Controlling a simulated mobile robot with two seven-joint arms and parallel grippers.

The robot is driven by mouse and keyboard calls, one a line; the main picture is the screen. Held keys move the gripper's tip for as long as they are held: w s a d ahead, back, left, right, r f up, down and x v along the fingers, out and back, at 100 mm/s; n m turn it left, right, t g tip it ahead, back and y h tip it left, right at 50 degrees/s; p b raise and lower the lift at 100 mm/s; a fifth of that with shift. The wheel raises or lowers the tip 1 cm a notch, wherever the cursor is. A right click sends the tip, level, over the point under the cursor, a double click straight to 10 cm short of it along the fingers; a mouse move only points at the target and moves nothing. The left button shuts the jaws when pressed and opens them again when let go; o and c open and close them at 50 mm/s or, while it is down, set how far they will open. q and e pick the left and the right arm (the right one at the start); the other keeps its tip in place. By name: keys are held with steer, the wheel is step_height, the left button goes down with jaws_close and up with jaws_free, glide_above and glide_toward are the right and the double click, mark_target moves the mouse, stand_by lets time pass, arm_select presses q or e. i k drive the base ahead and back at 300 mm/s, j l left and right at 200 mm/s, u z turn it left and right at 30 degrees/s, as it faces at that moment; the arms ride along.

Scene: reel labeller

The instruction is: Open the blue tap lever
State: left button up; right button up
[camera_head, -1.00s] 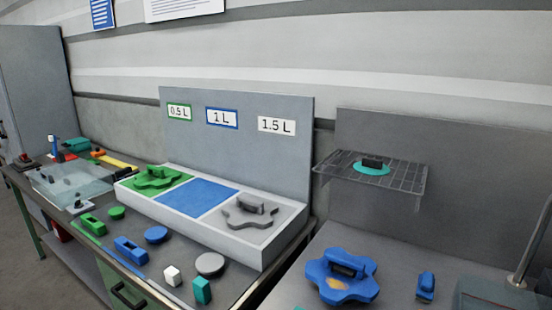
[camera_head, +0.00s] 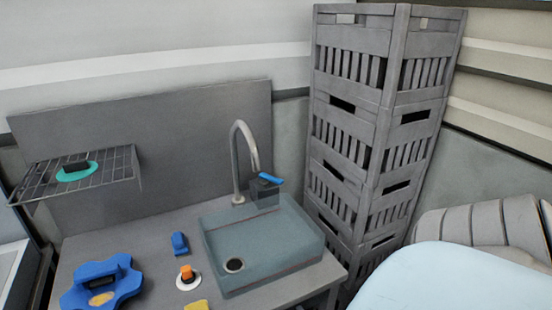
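The blue tap lever (camera_head: 270,178) sits on top of a grey block (camera_head: 264,193) at the back right corner of the sink (camera_head: 263,247). The lever looks roughly level and points to the right. The curved metal tap spout (camera_head: 239,150) rises beside it and arches over the sink. Neither of my grippers shows in this view, and nothing touches the lever.
A wire shelf (camera_head: 72,178) holding a teal disc with a dark block is on the left. A blue lobed piece (camera_head: 100,283), a small blue item (camera_head: 180,244), and an orange-topped item (camera_head: 187,276) stand on the counter. Stacked grey crates (camera_head: 370,130) rise at right.

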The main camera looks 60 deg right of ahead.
mark_target(264, 178)
steer(key=z, duration=1.6)
